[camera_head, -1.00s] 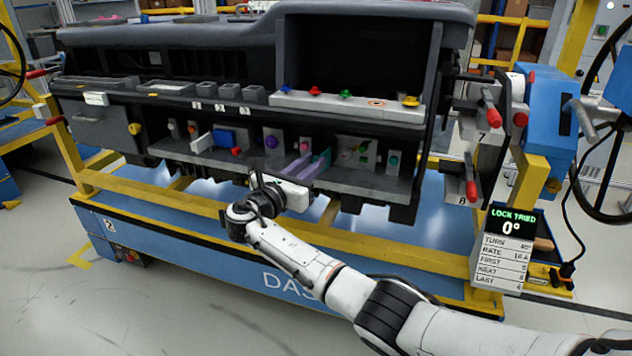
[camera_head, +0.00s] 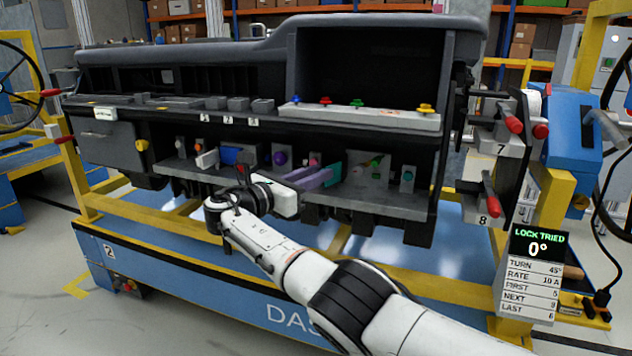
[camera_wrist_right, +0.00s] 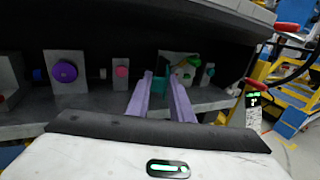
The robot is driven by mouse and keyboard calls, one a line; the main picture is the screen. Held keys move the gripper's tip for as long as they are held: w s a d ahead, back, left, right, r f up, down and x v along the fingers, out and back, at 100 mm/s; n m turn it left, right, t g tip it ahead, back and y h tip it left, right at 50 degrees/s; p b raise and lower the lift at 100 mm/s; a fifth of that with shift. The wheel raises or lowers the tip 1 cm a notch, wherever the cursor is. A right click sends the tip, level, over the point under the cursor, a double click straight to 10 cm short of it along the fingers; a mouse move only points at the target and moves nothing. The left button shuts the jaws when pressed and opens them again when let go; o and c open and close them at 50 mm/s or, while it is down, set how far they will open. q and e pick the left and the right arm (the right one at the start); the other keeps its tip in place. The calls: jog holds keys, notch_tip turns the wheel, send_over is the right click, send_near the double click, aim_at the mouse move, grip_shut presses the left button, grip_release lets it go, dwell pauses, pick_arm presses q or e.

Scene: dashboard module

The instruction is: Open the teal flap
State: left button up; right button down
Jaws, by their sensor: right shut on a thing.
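The teal flap (camera_head: 333,175) is on the lower shelf of the dashboard module, right of the pink knob (camera_head: 315,160). My right gripper (camera_head: 322,178), with long lilac fingers, reaches it from the front left. In the right wrist view the teal flap (camera_wrist_right: 160,89) shows between the tips of the right gripper (camera_wrist_right: 161,80), which is shut on it. The fingers hide part of the flap, and I cannot tell how far it is swung. My left gripper is not in view.
A purple knob (camera_head: 279,158) and a blue block (camera_head: 231,155) sit left on the shelf. A grey plate with green parts (camera_head: 372,168) stands close right of the flap. Red-handled levers (camera_head: 492,208) stick out at the right end. A yellow rail (camera_head: 400,262) runs in front, below.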

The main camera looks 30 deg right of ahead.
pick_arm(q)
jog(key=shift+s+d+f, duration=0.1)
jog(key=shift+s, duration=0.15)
pick_arm(e)
jog(key=shift+w+r, duration=0.1)
jog(key=shift+r, duration=0.15)
jog(key=c, duration=1.6)
grip_release()
jog(key=shift+f, duration=0.1)
jog(key=shift+c, duration=0.2)
pick_arm(q)
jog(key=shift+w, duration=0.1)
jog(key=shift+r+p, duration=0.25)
jog(key=shift+p, duration=0.55)
pick_arm(e)
jog(key=v, duration=1)
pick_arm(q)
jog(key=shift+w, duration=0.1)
pick_arm(e)
jog(key=shift+a, duration=0.1)
